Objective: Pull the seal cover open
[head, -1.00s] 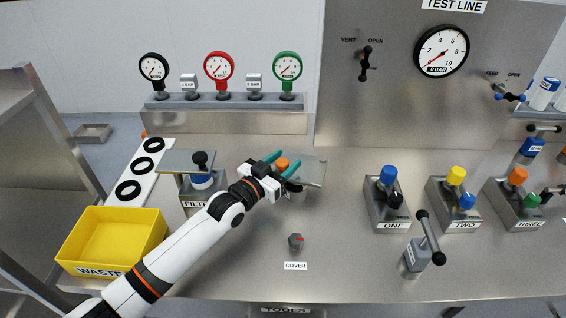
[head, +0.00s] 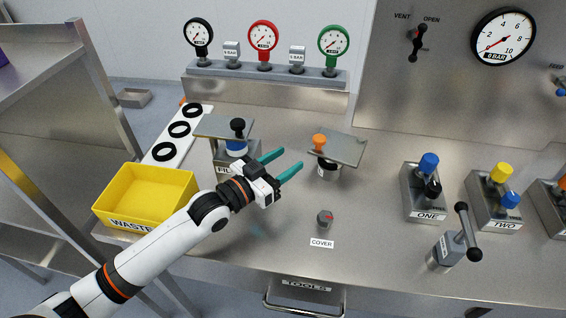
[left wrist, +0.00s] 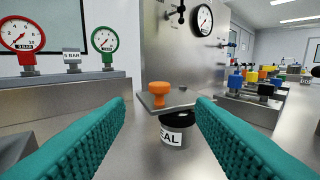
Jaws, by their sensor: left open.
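The seal cover (head: 346,149) is a flat grey metal plate with an orange knob (head: 318,142) near its left end. It sits over a small pot (head: 327,171), which the left wrist view shows with a black top and a label ending in "EAL" (left wrist: 172,136). The plate hides most of the pot's top. My left gripper (head: 290,161) is open and empty, with teal fingers pointing toward the knob from the left. The knob stands beyond the fingertips, apart from them, and shows between them in the left wrist view (left wrist: 159,92). My right gripper is not in view.
A filter pot (head: 236,147) with its own plate and black knob stands just behind-left of my gripper. A yellow waste bin (head: 146,197) is at left. A lever (head: 466,231) and valve blocks stand at right.

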